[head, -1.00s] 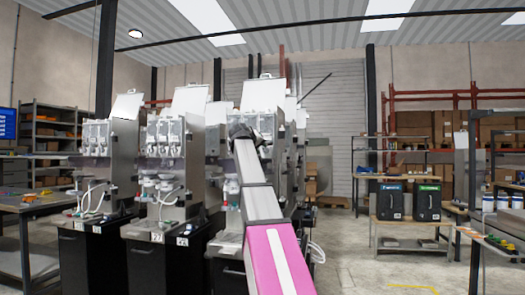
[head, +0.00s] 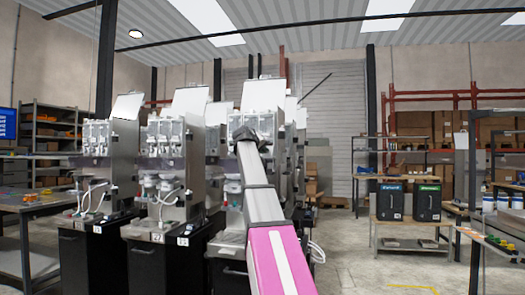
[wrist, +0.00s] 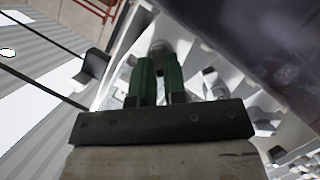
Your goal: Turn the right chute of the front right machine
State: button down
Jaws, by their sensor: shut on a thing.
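The front right machine (head: 262,97) is a tall grey metal dispenser with an open white lid, behind my arm in the head view. My gripper (wrist: 160,75) shows two green fingers in the wrist view. They are closed around a small grey piece, which I take to be the right chute (wrist: 160,47) of this machine. In the head view my arm reaches up to the machine's upper front, and my wrist covers the chute there. How far the chute is turned cannot be told.
More dispensers (head: 165,140) stand in a row to the left, on black cabinets. A table (head: 25,203) is at the far left. A bench with two black boxes (head: 390,200) is at the right. Open floor lies between the machines and that bench.

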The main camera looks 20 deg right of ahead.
jog(key=shift+w+f+n, duration=0.1)
jog(key=shift+n, duration=0.3)
jog(key=c, duration=1.2)
grip_release()
jog(key=shift+o, duration=0.2)
jog(key=v, duration=1)
jog(key=shift+a, duration=0.3)
